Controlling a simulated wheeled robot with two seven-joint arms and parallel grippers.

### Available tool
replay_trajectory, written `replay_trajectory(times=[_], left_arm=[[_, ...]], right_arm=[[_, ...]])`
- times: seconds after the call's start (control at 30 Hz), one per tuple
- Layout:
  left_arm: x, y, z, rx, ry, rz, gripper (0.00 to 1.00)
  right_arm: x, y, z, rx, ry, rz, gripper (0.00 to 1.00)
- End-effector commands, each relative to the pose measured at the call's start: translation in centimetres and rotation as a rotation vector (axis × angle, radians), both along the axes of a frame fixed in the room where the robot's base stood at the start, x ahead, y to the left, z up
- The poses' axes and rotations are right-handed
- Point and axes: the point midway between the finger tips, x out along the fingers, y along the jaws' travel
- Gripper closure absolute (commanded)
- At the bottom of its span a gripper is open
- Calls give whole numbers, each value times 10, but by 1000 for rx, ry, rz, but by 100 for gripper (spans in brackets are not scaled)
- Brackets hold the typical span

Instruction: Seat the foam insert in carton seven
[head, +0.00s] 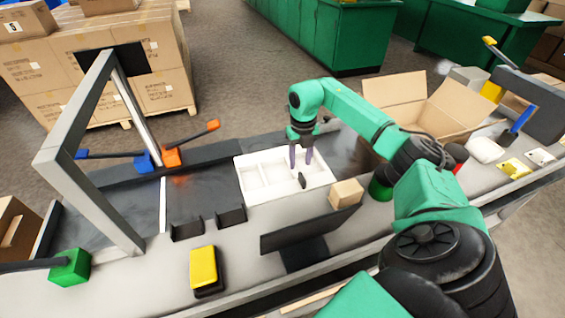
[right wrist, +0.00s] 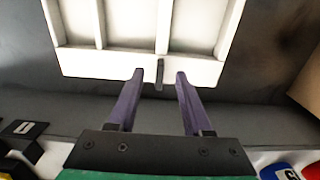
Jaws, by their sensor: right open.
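A white insert with several compartments (head: 266,176) lies flat on the dark belt in the middle of the head view. It also fills the top of the right wrist view (right wrist: 90,64). A small dark upright tab (right wrist: 159,74) stands at its near edge. My right gripper (head: 301,163) points down over the insert's right part. Its purple fingers are open, one on each side of the tab in the right wrist view (right wrist: 160,76), with gaps showing. Whether they touch the insert is unclear. An open brown carton (head: 395,88) stands to the right; no number is readable. My left gripper is not in view.
A grey frame (head: 80,150) spans the belt at left, beside blue (head: 144,161) and orange (head: 172,156) blocks. A small cardboard box (head: 346,193), a dark panel (head: 290,236) and a yellow block (head: 203,267) stand in front. Stacked cartons (head: 95,80) are behind.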

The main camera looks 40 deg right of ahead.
Motion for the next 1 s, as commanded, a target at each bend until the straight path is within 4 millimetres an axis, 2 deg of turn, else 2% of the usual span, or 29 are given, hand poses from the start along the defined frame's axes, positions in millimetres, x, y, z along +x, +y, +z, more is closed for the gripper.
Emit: replay_trajectory(times=[0.2,0.3,0.53,0.67,1.0], left_arm=[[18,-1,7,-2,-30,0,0],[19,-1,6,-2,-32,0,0],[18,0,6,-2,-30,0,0],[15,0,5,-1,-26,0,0],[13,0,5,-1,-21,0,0]], right_arm=[[-6,0,-36,2,5,-1,50],[-5,0,-51,1,2,-2,50],[-4,0,-55,0,-1,-1,50],[-4,0,-55,0,-1,-1,100],[-4,0,-54,0,0,-1,100]])
